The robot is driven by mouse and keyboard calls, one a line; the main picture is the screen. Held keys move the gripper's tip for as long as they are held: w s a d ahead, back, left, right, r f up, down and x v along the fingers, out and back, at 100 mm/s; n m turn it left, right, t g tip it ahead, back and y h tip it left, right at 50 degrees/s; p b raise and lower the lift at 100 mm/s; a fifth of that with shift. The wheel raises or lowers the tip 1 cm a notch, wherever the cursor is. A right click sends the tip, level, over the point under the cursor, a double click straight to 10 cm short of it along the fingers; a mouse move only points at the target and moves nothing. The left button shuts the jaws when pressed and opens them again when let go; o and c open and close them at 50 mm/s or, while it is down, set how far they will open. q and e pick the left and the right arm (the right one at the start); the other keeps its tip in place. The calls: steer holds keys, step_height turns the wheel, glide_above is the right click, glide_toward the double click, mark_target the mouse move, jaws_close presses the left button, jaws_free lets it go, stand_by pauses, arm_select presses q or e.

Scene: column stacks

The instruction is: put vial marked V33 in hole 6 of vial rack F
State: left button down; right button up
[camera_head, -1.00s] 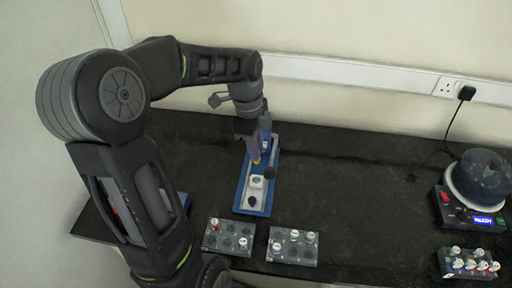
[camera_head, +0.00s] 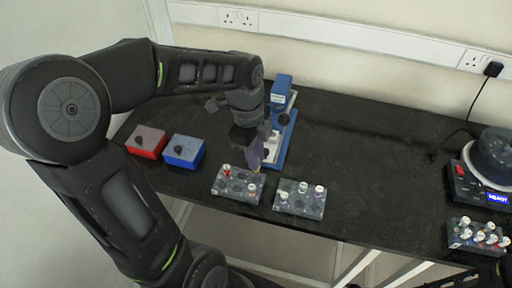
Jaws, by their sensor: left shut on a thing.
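My left gripper (camera_head: 257,158) points down just behind the right part of the left grey rack (camera_head: 238,196). It is shut on a small vial that its fingers mostly hide; only a yellowish bit shows at the tips. The left rack holds a red-capped vial at its back left and a white-capped vial at its front right. A second grey rack (camera_head: 300,208) beside it holds several or a few white-capped vials. Which rack is F, the hole numbers and the mark V33 cannot be read.
A blue and white device (camera_head: 282,140) stands behind the gripper. A red box (camera_head: 147,142) and a blue box (camera_head: 184,151) stand at left. A round-lidded machine (camera_head: 490,160) and a full rack (camera_head: 478,238) stand at right. The middle-right tabletop (camera_head: 380,160) is clear.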

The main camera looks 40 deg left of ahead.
arm_select(q)
steer(key=shift+w+a, duration=0.1)
steer(key=shift+f, duration=0.1)
steer(key=shift+f+b, duration=1.6)
steer(key=shift+f, duration=0.25)
steer(key=shift+f+b, duration=0.45)
steer(key=shift+f, duration=0.35)
stand_by(0.8)
steer(key=shift+f, duration=0.3)
steer(key=c, duration=1.3)
jaws_free()
